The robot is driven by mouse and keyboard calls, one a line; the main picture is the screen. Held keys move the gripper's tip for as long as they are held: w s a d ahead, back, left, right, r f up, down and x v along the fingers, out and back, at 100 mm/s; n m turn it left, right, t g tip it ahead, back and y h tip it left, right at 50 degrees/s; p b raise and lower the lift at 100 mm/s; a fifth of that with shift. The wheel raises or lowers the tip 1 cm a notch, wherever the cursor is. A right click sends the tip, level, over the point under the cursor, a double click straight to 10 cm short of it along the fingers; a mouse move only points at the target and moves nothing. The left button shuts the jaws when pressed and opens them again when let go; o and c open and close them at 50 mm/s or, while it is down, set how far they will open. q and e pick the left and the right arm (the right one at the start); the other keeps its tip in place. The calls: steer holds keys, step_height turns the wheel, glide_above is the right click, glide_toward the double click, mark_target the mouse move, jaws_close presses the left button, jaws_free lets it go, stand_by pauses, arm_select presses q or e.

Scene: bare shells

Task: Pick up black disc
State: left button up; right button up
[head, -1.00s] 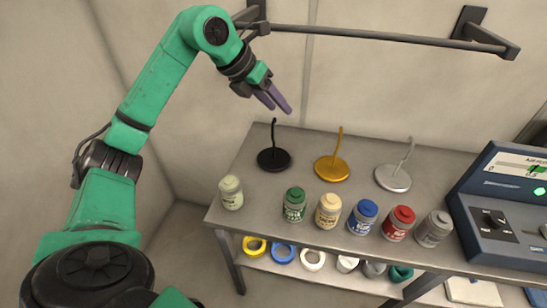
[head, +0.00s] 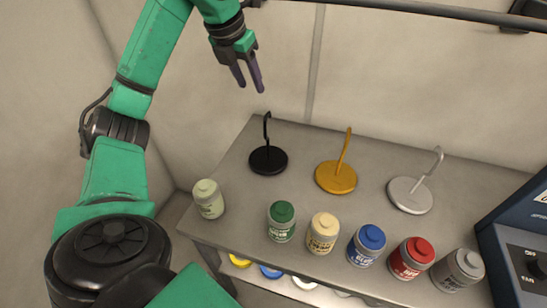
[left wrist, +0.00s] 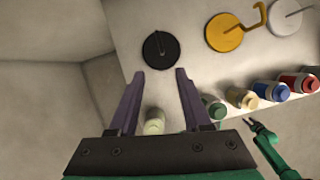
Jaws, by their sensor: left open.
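The black disc (head: 268,161) lies flat on the grey table at the back left, with a thin black hooked rod standing up from it. It also shows in the left wrist view (left wrist: 160,52), beyond the fingertips and roughly between them. My left gripper (head: 252,88) hangs above and slightly left of the disc in the head view, apart from it, with its purple fingers pointing down. In the left wrist view its two fingers (left wrist: 153,75) are spread with nothing between the tips. My right gripper is not in the head view; a green arm part shows at the lower right of the left wrist view.
A yellow disc (head: 336,178) and a silver disc (head: 410,196), each with a hooked rod, stand right of the black one. Several paint jars, including a pale green one (head: 209,199) and a green one (head: 281,222), line the table's front. A blue console (head: 512,238) stands right.

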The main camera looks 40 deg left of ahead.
arm_select(q)
step_height(320, 180, down, 3)
steer(key=b, duration=0.2)
glide_above(264, 123)
steer(key=s, duration=0.3)
step_height(264, 123, down, 6)
steer(key=x, duration=0.4)
steer(key=p+x, duration=0.1)
steer(key=x, duration=0.3)
steer(key=shift+w+d, duration=0.2)
steer(key=shift+w, duration=0.05)
steer(key=shift+w+a+f, duration=0.1)
steer(key=shift+f, duration=0.2)
jaws_close()
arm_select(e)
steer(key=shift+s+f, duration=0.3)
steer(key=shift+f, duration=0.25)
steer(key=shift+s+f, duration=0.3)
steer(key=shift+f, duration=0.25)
arm_select(q)
steer(key=shift+r, duration=0.1)
